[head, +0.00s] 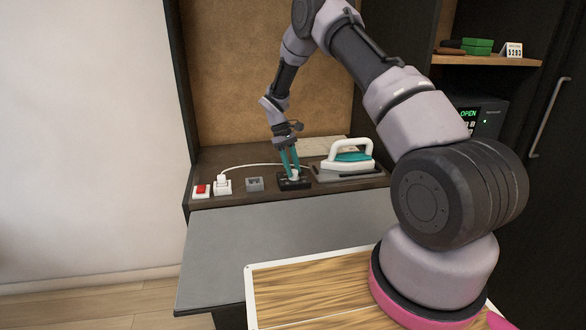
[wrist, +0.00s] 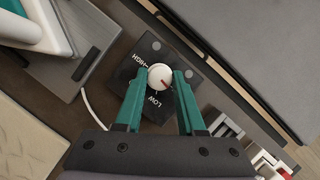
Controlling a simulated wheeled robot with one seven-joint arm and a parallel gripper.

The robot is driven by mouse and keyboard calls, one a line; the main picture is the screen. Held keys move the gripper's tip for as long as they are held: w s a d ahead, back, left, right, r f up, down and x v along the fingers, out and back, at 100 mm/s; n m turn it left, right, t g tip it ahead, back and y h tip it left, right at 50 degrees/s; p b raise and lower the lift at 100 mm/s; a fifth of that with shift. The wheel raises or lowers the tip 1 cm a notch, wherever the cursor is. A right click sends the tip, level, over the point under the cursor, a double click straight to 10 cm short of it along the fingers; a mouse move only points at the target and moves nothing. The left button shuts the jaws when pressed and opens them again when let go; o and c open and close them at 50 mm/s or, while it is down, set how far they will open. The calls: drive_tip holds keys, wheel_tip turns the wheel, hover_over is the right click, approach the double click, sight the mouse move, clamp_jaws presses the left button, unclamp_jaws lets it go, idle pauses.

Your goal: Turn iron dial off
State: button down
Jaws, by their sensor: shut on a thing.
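The iron dial is a round white knob (wrist: 157,73) on a black control box (wrist: 150,52), with HIGH and LOW printed beside it. Its red mark points to the lower right in the wrist view, away from HIGH and to the right of LOW. My gripper (wrist: 161,76) has its teal fingers on both sides of the knob and is shut on it. In the head view my gripper (head: 291,170) points down onto the black box (head: 292,185) on the shelf. The white and teal iron (head: 349,165) rests on its dark tray to the right.
A red switch (head: 201,191), a white socket with a plugged cord (head: 223,187) and a grey box (head: 255,184) stand left of the dial box. A grey board (head: 280,238) lies in front of the shelf. A dark side wall stands at right.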

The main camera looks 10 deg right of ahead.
drive_tip(key=shift+n+h, duration=0.3)
drive_tip(key=shift+n, duration=0.7)
drive_tip(key=c, duration=0.5)
unclamp_jaws()
drive_tip(key=v, duration=1)
drive_tip(key=shift+a+r, duration=0.15)
drive_tip(key=shift+r, duration=0.3)
